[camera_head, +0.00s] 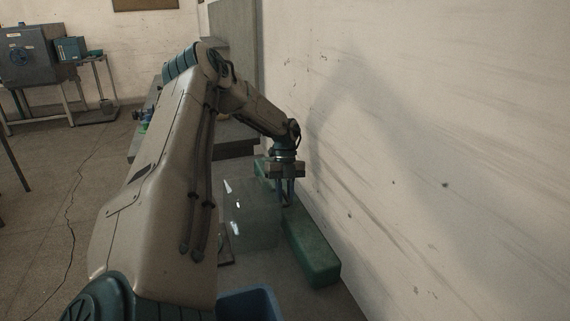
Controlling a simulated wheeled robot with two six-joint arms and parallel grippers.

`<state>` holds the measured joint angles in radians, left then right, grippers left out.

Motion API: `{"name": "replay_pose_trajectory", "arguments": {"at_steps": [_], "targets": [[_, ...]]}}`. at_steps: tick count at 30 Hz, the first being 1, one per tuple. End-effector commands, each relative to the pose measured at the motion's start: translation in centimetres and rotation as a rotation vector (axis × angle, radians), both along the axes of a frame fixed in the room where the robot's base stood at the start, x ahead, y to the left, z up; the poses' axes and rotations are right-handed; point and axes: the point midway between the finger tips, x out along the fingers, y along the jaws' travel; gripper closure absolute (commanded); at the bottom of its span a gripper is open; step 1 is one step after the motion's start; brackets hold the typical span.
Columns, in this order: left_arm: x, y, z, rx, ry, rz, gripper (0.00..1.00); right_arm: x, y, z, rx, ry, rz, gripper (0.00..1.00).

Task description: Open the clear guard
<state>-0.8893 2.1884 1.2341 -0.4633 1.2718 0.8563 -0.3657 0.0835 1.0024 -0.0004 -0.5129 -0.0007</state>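The clear guard (248,215) is a see-through panel with white glints, low in the middle of the head view. My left arm crosses the picture and hides part of the area to its left. My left gripper (286,195) points down at the guard's upper right edge, close to the wall. Its blue fingers look near each other, but I cannot tell whether they are open or shut, or whether they touch the guard. My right gripper is out of view.
A long green block (312,248) lies along the wall, right of the guard. A blue bin (250,306) stands at the bottom. The pale wall (450,130) closes off the right side. A grey machine (35,52) stands far left, with open floor before it.

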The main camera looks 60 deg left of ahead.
Motion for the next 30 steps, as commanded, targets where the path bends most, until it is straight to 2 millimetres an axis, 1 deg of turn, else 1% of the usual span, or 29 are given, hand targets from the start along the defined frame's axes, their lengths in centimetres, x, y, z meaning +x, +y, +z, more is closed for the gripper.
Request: {"name": "replay_pose_trajectory", "arguments": {"at_steps": [1, 2, 11, 14, 16, 17, 18, 24, 30], "targets": [[0.0, 0.0, 0.0, 0.0, 0.0, 0.0, 0.7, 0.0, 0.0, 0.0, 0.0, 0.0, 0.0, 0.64], [0.0, 0.0, 0.0, 0.0, 0.0, 0.0, 0.68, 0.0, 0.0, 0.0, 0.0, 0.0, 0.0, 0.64], [0.0, 0.0, 0.0, 0.0, 0.0, 0.0, 0.68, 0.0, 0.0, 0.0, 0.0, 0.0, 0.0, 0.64], [0.1, 0.2, 0.3, 0.001, -0.002, -0.001, 0.68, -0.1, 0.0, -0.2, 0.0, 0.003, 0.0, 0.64], [0.4, 0.4, 1.0, 0.002, -0.004, 0.0, 0.68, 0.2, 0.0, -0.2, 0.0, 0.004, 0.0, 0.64], [0.5, 0.6, 1.4, 0.002, -0.004, 0.0, 0.68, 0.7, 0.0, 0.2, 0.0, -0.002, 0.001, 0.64], [0.7, 0.8, 2.0, 0.003, -0.005, 0.0, 0.68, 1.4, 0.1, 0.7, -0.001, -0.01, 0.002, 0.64], [1.7, 2.2, 5.8, 0.004, -0.004, -0.001, 0.68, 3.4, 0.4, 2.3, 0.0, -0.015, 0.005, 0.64], [2.5, 3.2, 8.7, 0.004, -0.002, 0.0, 0.68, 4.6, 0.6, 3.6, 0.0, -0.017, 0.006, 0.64]]}}
